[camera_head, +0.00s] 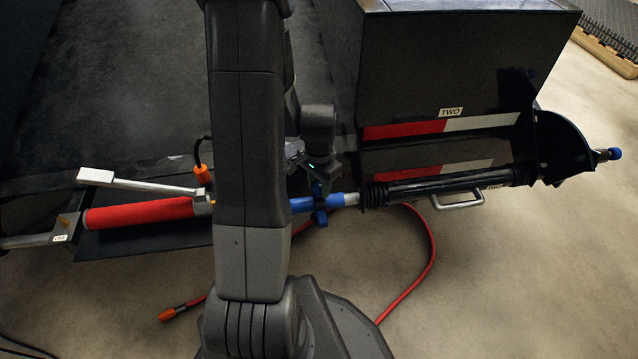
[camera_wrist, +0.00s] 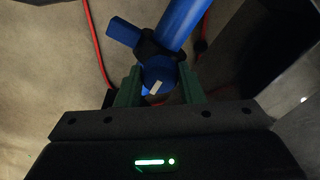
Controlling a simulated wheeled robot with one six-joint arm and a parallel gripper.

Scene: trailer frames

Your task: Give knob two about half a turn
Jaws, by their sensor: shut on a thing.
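A blue knob (camera_wrist: 158,72) with a white mark on its face sits between the two green fingers of my gripper (camera_wrist: 158,80) in the wrist view. The fingers are shut on it, one on each side. The knob stands at a dark collar on a blue tube (camera_wrist: 182,22). In the head view my gripper (camera_head: 318,178) comes down onto the blue tube (camera_head: 303,205), and the knob's face is hidden there. A label TWO (camera_head: 450,112) is on the black box (camera_head: 445,60). I see no number on the knob itself.
My arm hides the middle of the head view. A red sleeve (camera_head: 140,213) and a metal lever (camera_head: 140,184) lie left. A black bellows bar (camera_head: 440,186) with a metal handle (camera_head: 460,201) runs right. A red hose (camera_head: 428,260) lies on the floor (camera_head: 520,290), which is otherwise mostly clear.

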